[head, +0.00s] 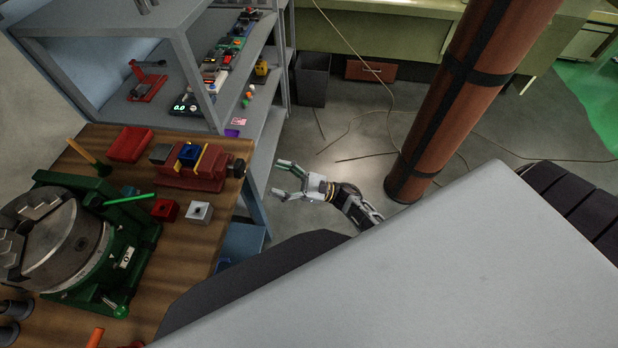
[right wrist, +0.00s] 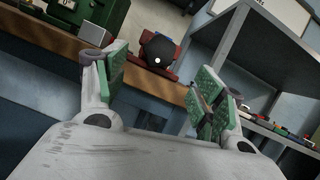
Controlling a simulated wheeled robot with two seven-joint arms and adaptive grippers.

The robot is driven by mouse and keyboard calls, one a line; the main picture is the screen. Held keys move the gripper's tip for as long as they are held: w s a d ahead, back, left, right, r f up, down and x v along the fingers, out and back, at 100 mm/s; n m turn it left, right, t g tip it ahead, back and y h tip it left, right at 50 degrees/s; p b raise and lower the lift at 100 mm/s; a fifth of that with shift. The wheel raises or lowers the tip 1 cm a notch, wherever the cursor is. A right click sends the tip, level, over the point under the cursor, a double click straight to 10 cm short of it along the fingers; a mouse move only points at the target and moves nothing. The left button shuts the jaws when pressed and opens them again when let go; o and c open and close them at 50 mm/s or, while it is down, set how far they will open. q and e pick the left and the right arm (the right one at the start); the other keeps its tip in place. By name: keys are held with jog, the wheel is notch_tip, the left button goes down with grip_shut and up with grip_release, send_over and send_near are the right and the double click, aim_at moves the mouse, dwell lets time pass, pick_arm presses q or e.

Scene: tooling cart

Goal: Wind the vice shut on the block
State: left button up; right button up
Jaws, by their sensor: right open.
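The red vice (head: 205,180) sits near the right edge of the wooden bench. A blue block (head: 189,153) is between its jaws, with a yellow strip beside it; I cannot tell whether the jaws touch it. The vice's dark winding end (head: 238,168) points right, toward my right gripper (head: 281,178). That gripper is open and empty, off the bench's right side and apart from the vice. In the right wrist view, the dark round end (right wrist: 157,49) shows ahead between the green-padded fingers (right wrist: 160,82). My left gripper is not in view.
A grey shelf unit (head: 190,62) stands behind the bench. A green-based rotary chuck (head: 65,240), a red tray (head: 130,144), a grey square block (head: 198,212) and a red block (head: 165,210) are on the bench. A brown pillar (head: 455,100) stands right. Floor around my right gripper is clear.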

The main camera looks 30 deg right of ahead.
jog(key=w+d+f+m+t+h, duration=0.2)
jog(key=d+f+m+h, duration=0.4)
jog(key=m, duration=0.9)
jog(key=w+d+f+m+t+h, duration=0.2)
jog(key=w+d+f+m+h, duration=0.2)
jog(key=m, duration=1.1)
jog(key=d+f+h, duration=0.3)
jog(key=f+h, duration=0.1)
jog(key=f, duration=0.2)
jog(key=shift+w+f+t, duration=0.15)
jog(key=shift+t, duration=0.15)
